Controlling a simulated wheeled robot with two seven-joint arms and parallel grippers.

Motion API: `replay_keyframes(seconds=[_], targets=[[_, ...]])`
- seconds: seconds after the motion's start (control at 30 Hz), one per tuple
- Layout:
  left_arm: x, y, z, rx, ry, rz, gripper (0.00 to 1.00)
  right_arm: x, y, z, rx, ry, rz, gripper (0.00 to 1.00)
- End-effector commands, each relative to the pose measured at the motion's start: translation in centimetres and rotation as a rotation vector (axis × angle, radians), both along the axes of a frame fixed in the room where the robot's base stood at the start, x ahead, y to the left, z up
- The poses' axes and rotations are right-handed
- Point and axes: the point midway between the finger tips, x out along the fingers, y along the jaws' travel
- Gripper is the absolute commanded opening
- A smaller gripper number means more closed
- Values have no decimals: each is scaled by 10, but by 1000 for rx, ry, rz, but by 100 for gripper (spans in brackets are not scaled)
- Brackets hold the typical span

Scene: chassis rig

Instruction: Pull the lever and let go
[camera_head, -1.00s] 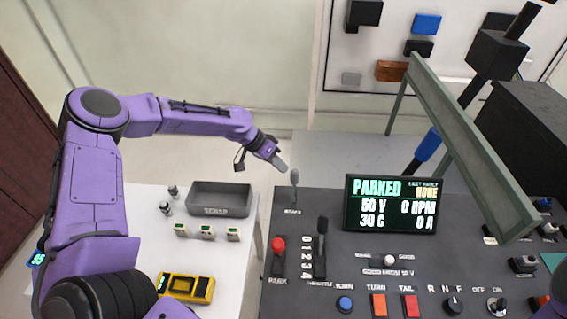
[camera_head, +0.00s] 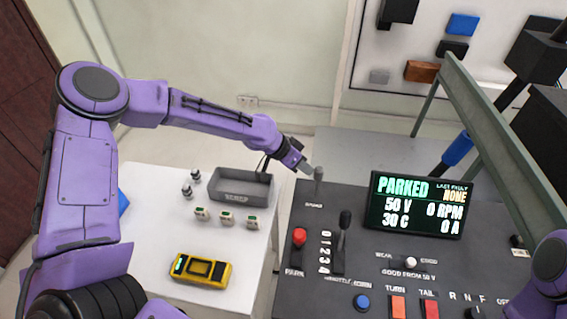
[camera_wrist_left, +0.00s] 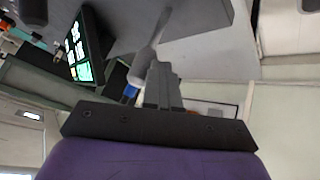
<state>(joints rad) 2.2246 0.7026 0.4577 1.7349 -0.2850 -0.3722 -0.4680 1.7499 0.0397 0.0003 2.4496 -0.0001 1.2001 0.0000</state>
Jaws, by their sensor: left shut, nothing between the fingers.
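A short grey lever (camera_head: 318,180) with a rounded knob stands at the far left corner of the dark console (camera_head: 300,265), above a small label too blurred to read. My left gripper (camera_head: 307,168) is shut and empty, its fingertips just left of the lever's top. In the left wrist view the grey lever (camera_wrist_left: 145,62) appears right by the closed fingers (camera_wrist_left: 160,88); I cannot tell whether they touch. The display (camera_head: 418,204) reads PARKED, 50 V, 0 RPM. My right gripper is not in view; only part of my right arm shows at the right edge.
A black throttle lever (camera_head: 343,232) and a red-knobbed lever (camera_head: 299,238) stand nearer on the console. Left is a white table (camera_head: 150,215) with a grey bin (camera_head: 240,195) and a yellow meter (camera_head: 200,271). A greenish rail (camera_head: 490,135) slants across the right.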

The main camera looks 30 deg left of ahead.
Motion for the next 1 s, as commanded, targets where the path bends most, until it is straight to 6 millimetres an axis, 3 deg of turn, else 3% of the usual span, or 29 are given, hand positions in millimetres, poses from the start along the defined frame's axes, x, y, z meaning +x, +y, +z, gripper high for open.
replay_keyframes(seconds=[0.13,0.43,1.0], targets=[[-2,-11,0,3,-6,-18,0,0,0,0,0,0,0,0],[-4,-3,0,2,-5,-2,0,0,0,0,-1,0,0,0],[-3,-4,0,3,-5,-5,0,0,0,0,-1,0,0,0]])
